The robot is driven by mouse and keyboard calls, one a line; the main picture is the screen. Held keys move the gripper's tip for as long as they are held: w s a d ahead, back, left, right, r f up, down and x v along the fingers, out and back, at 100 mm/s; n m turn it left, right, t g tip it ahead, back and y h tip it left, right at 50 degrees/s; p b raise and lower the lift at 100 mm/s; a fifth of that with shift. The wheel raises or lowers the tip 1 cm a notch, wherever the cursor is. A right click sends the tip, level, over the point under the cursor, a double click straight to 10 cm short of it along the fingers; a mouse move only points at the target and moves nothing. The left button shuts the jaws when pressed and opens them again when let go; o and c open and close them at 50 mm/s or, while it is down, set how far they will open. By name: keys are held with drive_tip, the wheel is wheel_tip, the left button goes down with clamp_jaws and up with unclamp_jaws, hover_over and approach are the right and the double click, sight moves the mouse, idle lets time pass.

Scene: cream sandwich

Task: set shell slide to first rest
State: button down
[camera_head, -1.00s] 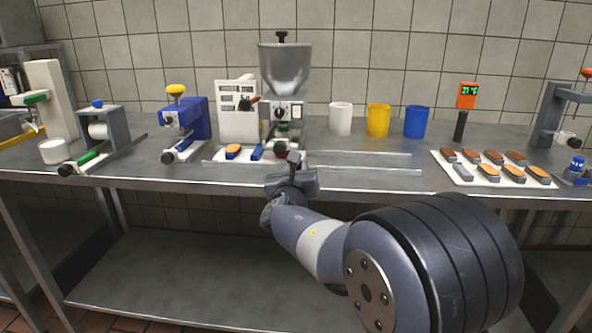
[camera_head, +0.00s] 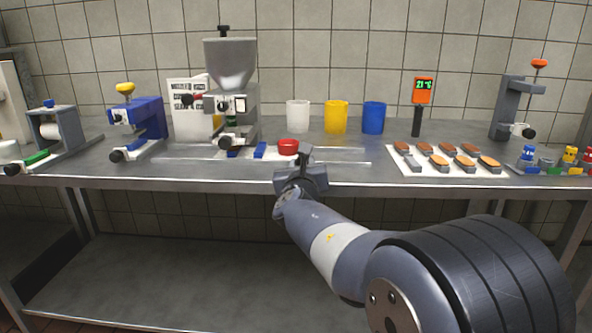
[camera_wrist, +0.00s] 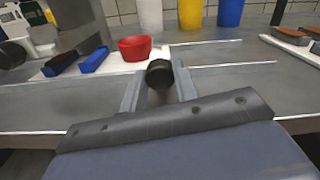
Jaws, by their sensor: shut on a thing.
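The shell slide is a white plate (camera_wrist: 121,65) running between rails in front of the dispenser (camera_head: 231,88), with its left part under the dispenser. It bears a red cup (camera_head: 288,146) near its right end and blue pieces (camera_head: 260,150) to the left of the cup. In the wrist view, the red cup (camera_wrist: 135,48) stands just beyond and left of my fingers. My gripper (camera_head: 306,158) is shut on the slide's black knob (camera_wrist: 159,74), between its two fingers. Whether the slide sits in a rest cannot be seen.
The rails (camera_wrist: 235,65) run on to the right past my gripper, clear. White, yellow and blue cups (camera_head: 336,117) stand behind. A white tray (camera_head: 398,163) of filled shells lies right. A blue device (camera_head: 143,120) stands left. The table's front edge is below my gripper.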

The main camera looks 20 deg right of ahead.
drive_tip(key=c, duration=1.1)
unclamp_jaws()
drive_tip(key=shift+s+a, duration=0.1)
drive_tip(key=p+v, duration=0.2)
drive_tip(key=v, duration=0.8)
drive_tip(key=shift+s, duration=0.3)
